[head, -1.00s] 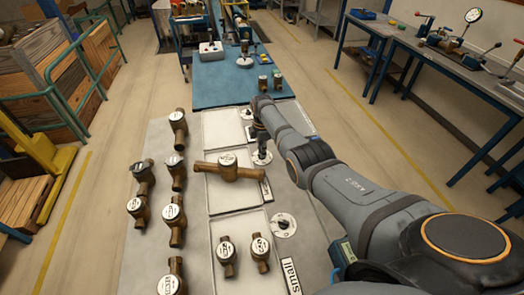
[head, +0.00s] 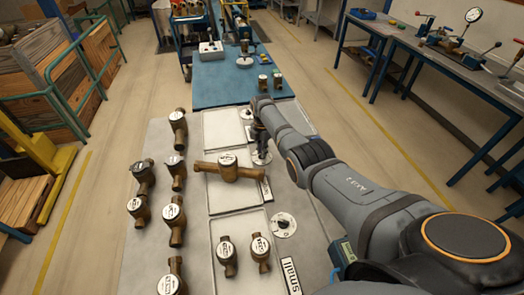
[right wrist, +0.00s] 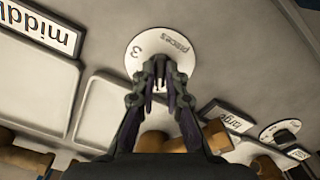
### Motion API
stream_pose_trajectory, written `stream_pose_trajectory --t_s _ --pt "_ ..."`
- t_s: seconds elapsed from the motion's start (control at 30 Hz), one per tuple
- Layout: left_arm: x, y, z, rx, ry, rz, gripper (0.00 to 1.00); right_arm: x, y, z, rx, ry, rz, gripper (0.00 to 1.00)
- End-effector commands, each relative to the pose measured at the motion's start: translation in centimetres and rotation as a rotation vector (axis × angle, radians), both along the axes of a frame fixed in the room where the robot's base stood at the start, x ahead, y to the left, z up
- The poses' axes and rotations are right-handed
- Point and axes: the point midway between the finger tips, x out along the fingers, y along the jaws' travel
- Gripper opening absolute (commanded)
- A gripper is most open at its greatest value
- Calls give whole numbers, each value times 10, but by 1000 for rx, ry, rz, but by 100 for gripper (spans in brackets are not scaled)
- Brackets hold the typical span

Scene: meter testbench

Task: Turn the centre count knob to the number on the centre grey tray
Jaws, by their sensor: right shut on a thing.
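The centre grey tray (head: 222,201) holds one large brass meter (head: 238,172) lying crosswise, its end overhanging the tray's left edge. The centre count knob has a round white dial (head: 263,158) by the tray's far right corner. The dial also shows in the right wrist view (right wrist: 180,48), with "pieces" and a "3" readable. My right gripper (head: 261,148) is over this dial; in the right wrist view (right wrist: 162,88) its fingers are shut on the knob. The fingers hide the knob and part of the dial, so I cannot tell its setting. My left gripper is not in view.
The front tray (head: 241,279) holds two small meters, with another dial (head: 283,225) beside it. The far tray (head: 222,128) looks empty. Several brass meters stand left of the trays. A blue mat (head: 220,88) lies beyond.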

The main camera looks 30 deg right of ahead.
Motion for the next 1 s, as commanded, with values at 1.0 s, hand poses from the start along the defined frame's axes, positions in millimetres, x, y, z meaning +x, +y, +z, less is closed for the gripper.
stream_pose_trajectory --t_s 1.0 --pt "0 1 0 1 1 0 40 2 0 62 -1 -8 -2 34"
